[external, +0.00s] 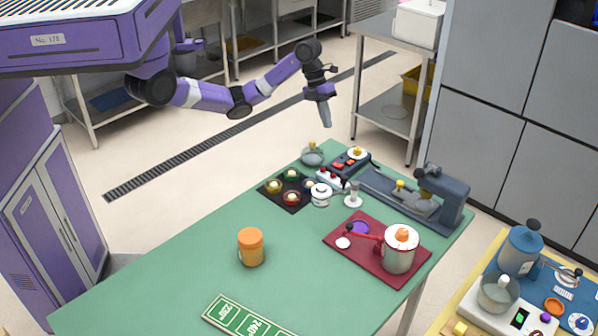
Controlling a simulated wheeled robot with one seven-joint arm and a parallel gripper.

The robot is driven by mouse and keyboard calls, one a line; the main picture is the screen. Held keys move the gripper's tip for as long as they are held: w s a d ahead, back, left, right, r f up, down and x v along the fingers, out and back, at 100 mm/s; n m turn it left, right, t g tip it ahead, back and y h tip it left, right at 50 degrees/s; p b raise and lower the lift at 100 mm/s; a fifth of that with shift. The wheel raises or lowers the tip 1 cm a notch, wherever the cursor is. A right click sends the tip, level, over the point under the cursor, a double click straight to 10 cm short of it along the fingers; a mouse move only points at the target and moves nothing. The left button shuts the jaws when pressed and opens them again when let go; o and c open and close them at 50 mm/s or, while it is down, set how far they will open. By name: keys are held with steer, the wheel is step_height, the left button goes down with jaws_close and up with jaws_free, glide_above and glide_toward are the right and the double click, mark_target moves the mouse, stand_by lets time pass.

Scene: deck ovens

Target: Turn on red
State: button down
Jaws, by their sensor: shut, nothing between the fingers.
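A black panel (281,201) lies near the far end of the green table. Whether the red one is lit or pressed is too small to tell. A dark device (347,164) with red parts stands behind and to the right of the panel. My gripper (327,122) is shut and empty, pointing down in the air, apart from the panel.
A white pot (399,252) sits on a dark red tray (378,277) at right. A grey-blue machine (445,198) stands at the table's far right. An orange jar (251,247) stands mid-table. A small white jar (321,195) is close beside the panel. The table's left part is clear.

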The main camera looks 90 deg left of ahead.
mark_target(341, 165)
steer(key=shift+w+d+r+b, duration=0.2)
steer(key=shift+w+d+b, duration=0.35)
steer(key=shift+b, duration=0.75)
steer(key=x, duration=1.3)
steer(key=shift+f+b, duration=0.25)
steer(key=shift+b, duration=0.1)
steer(key=shift+w+f, duration=0.1)
steer(key=shift+f, duration=0.15)
steer(key=shift+d+f, duration=0.1)
steer(key=shift+w+d+f, duration=0.1)
steer(key=shift+f, duration=0.05)
